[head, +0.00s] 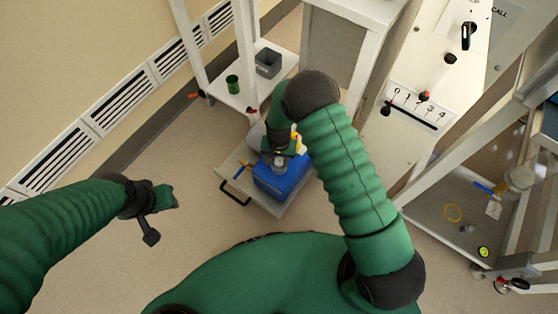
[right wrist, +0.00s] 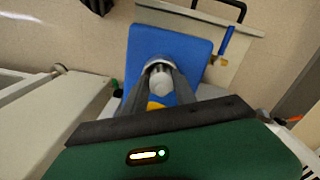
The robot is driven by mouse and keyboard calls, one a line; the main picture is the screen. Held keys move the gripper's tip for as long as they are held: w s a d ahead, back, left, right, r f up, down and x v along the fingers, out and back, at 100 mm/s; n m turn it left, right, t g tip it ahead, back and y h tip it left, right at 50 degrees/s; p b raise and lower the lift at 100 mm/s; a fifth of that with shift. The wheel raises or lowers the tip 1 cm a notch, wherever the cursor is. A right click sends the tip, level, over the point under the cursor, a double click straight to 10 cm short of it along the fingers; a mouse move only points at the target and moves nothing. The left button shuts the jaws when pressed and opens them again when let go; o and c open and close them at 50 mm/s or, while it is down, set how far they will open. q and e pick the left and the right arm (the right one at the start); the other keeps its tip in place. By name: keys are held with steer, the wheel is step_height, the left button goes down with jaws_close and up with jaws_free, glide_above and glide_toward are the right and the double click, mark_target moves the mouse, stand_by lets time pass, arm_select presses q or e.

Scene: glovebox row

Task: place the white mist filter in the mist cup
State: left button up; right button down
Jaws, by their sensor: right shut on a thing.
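My right gripper (right wrist: 160,84) is shut on a white, rounded piece (right wrist: 159,82) that looks like the mist filter. In the right wrist view, a pale round rim (right wrist: 160,62) shows just behind the piece, over the blue box (right wrist: 185,42); it may be the mist cup. I cannot tell whether the piece sits inside this rim or above it. In the head view, my right gripper (head: 279,157) points down over the blue box (head: 282,182), and my arm hides part of it. My left gripper (head: 160,217) is away to the left over bare floor; its jaw opening is unclear.
The blue box is on a low cart (head: 233,180) with a dark handle (head: 235,195). A shelf behind holds a green cup (head: 233,84) and a grey bin (head: 268,63). A white cabinet (head: 412,130) and a rack stand right. Floor at left is clear.

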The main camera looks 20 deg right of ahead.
steer(key=shift+f, duration=0.1)
steer(key=c, duration=1)
jaws_free()
step_height(320, 180, up, 12)
steer(key=p, duration=0.5)
step_height(320, 180, up, 11)
steer(key=n+t, duration=0.1)
steer(key=n, duration=0.1)
glide_above(279, 160)
steer(key=s+d, duration=0.3)
steer(key=s, duration=0.2)
steer(key=s+r+n, duration=0.1)
steer(key=s+r, duration=0.1)
steer(key=s, duration=0.1)
steer(key=s+d+r+n+t, duration=0.1)
steer(key=s+r, duration=0.1)
steer(key=s, duration=0.1)
steer(key=s+d+r+n, duration=0.1)
steer(key=s+r, duration=0.1)
steer(key=s, duration=0.2)
steer(key=shift+d+r+t, duration=0.2)
steer(key=shift+r+t, duration=0.05)
steer(key=shift+t, duration=0.05)
